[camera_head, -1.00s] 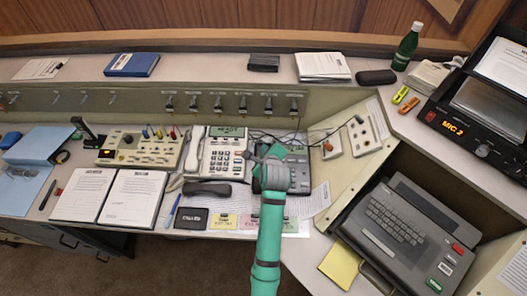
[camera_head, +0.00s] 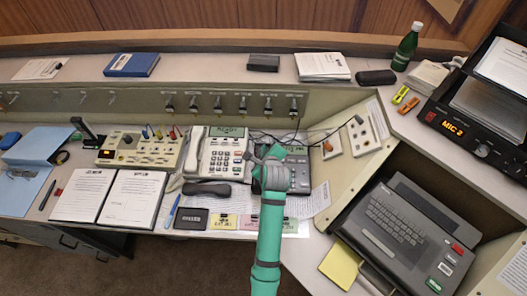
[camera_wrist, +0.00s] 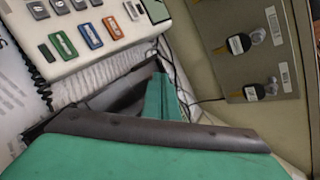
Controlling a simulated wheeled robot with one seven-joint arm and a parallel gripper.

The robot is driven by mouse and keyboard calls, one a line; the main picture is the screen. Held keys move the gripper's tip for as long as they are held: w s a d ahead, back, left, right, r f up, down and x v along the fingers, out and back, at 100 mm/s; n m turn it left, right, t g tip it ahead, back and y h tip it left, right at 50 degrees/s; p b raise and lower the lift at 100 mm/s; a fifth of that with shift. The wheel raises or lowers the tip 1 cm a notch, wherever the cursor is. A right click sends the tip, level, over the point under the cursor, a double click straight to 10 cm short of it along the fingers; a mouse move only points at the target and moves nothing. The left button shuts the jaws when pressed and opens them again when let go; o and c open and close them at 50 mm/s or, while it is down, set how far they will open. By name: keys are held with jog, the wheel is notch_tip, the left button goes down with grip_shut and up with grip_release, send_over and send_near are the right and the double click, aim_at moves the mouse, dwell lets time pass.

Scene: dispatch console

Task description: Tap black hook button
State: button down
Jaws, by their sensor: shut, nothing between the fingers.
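My gripper (camera_head: 268,156) is shut and empty, just right of the white desk phone (camera_head: 228,150). It covers much of a dark grey device (camera_head: 300,172) beside that phone. The wrist view shows the gripper (camera_wrist: 152,82) close to the phone's edge (camera_wrist: 118,47), with green, blue and orange buttons beyond. I cannot make out a black hook button for certain; it may be small or hidden behind my gripper. A white handset (camera_head: 194,150) lies on the phone's left side. I cannot tell whether my fingertips touch anything.
A black handset-shaped item (camera_head: 206,189) lies in front of the phone. A beige switch panel (camera_head: 138,150) stands to the left. A row of key switches (camera_head: 217,104) lines the upright panel behind. A grey keyboard terminal (camera_head: 405,235) is at right. Thin cables run behind my gripper.

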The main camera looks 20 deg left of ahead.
jog(key=shift+s+f, duration=0.1)
jog(key=shift+f, duration=0.45)
dwell(0.4)
jog(key=shift+r, duration=1)
jog(key=shift+a, duration=0.15)
jog(key=shift+r, duration=0.5)
jog(key=shift+s+r, duration=0.25)
jog(key=shift+r, duration=0.45)
jog(key=shift+s+r, duration=0.15)
jog(key=shift+r, duration=0.55)
jog(key=shift+s+r, duration=0.1)
jog(key=shift+r, duration=0.55)
jog(key=shift+d, duration=0.2)
